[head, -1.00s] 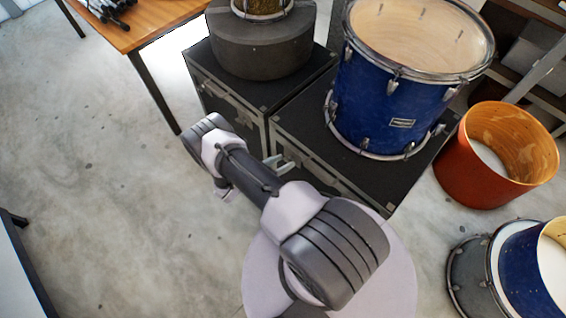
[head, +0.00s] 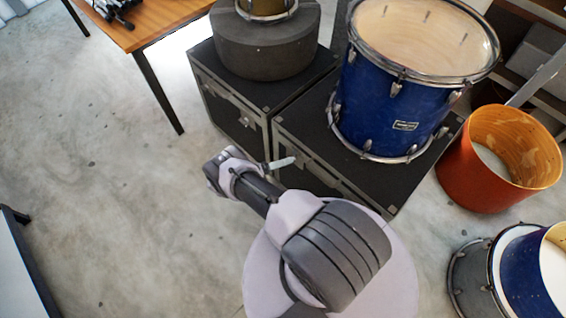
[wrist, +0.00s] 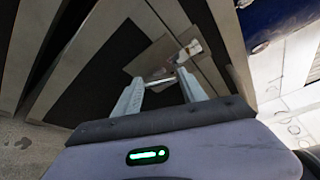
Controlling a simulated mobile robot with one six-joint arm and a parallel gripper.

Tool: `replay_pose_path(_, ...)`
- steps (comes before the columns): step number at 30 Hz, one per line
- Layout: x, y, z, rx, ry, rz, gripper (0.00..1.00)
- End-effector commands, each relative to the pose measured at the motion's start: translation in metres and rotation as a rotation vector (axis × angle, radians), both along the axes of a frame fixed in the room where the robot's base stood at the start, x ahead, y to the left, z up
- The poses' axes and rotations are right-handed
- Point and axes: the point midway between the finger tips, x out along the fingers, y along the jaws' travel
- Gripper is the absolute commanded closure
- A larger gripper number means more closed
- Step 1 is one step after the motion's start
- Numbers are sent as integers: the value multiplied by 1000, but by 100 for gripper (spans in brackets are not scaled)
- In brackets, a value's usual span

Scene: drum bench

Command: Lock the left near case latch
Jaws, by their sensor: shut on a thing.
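The near case (head: 385,186) is a black box with metal edges, and the blue drum (head: 395,105) stands on it. Its left latch is a metal plate with a bar (wrist: 160,80) on the dark front panel, seen in the wrist view. My gripper (wrist: 159,80) is at this latch, one finger at each end of the bar, shut on it. In the head view my gripper (head: 282,163) reaches the left part of the case front. My arm hides part of that front, and the catch detail is too small to read.
A second black case (head: 225,105) stands to the left with a round dark drum case (head: 265,50) on top. A wooden table (head: 140,20) is at the upper left. An orange drum shell (head: 480,180) is on the right.

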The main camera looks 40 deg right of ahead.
Motion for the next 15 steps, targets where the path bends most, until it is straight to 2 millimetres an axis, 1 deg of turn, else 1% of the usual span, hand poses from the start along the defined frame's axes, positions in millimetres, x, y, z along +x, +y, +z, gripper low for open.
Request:
replay_pose_path(7,1,0,-1,-4,62,1,91)
replay_pose_path(15,1,0,-1,-6,77,1,91)
